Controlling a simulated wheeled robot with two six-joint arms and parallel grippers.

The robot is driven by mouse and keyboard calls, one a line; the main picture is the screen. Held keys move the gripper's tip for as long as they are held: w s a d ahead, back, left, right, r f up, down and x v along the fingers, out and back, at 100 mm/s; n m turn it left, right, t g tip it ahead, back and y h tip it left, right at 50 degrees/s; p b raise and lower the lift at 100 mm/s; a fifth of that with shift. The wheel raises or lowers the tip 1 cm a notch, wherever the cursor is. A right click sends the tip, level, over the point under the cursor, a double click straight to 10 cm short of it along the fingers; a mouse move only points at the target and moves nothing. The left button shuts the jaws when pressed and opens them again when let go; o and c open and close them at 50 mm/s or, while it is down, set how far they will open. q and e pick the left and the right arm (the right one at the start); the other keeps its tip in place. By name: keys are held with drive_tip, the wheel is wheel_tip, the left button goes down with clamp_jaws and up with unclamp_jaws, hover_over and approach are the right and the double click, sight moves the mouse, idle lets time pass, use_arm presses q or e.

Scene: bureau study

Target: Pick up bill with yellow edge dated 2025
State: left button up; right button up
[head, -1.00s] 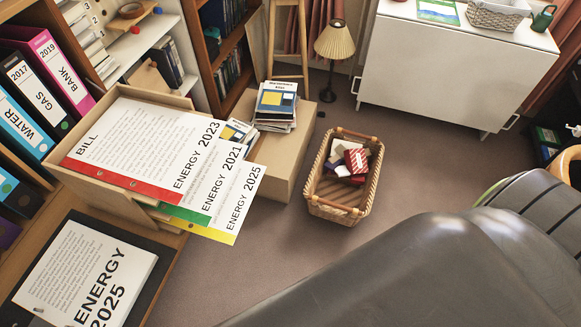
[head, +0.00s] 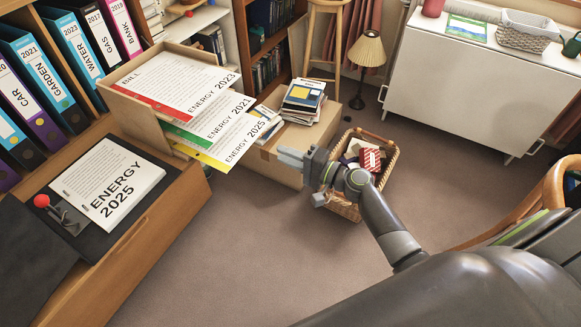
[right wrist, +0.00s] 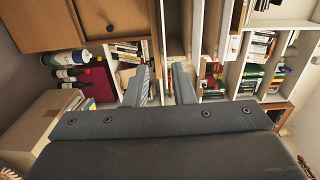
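No bill is recognisable in that view. My left gripper is not in view.
An open black binder with an ENERGY 2025 sheet (head: 108,180) lies on the wooden cabinet (head: 150,235). Several labelled binders stand at left. A cardboard box with books (head: 280,150) and a wicker basket (head: 347,210) are near my right arm. The carpet in front is clear.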

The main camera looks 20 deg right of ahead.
drive_tip(key=x, duration=0.9)
drive_tip(key=shift+r+b, duration=0.35)
drive_tip(key=shift+b, duration=0.1)
drive_tip(key=shift+w, duration=0.1)
clamp_jaws()
drive_tip(key=shift+r, duration=0.2)
